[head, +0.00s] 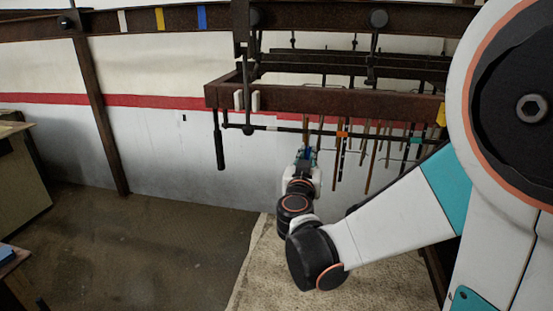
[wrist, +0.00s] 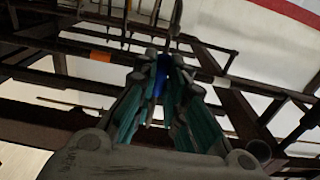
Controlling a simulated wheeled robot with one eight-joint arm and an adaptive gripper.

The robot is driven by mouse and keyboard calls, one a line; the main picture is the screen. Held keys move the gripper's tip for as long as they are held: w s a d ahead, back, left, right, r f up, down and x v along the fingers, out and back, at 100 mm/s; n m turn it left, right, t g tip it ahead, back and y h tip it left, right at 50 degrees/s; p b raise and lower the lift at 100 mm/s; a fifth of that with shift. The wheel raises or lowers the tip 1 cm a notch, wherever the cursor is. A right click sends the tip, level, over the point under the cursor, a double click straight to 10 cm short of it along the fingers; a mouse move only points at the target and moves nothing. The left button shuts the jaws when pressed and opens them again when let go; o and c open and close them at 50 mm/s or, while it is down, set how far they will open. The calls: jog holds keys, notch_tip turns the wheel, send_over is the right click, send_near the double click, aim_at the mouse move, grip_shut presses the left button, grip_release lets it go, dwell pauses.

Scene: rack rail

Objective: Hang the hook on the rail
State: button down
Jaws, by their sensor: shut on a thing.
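My gripper (head: 304,162) is raised to the hanging rack, just below the rail (head: 270,128), a thin dark bar with an orange band and a teal band. In the wrist view my gripper (wrist: 165,66) has its teal-padded fingers closed around the blue part of the hook (wrist: 159,82). A thin grey shaft rises from between the fingertips. In the wrist view it crosses in front of the dark rail (wrist: 65,45), to the right of the orange band. The hook's tip is hard to make out, and I cannot tell whether it touches the rail.
Several thin rods (head: 367,172) hang close to the right of my gripper. A rusty frame beam (head: 300,98) runs above the rail. A black handle (head: 218,148) hangs at the left. A beige surface (head: 265,265) lies below; the floor (head: 150,240) at left is clear.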

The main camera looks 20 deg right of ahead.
jog(key=f+b+x, duration=0.2)
jog(key=x, duration=0.7)
dwell(0.5)
jog(key=shift+f+b, duration=0.35)
dwell(0.4)
jog(key=c, duration=1.6)
grip_release()
jog(key=shift+o, duration=0.2)
jog(key=shift+a, duration=0.1)
jog(key=v, duration=1.2)
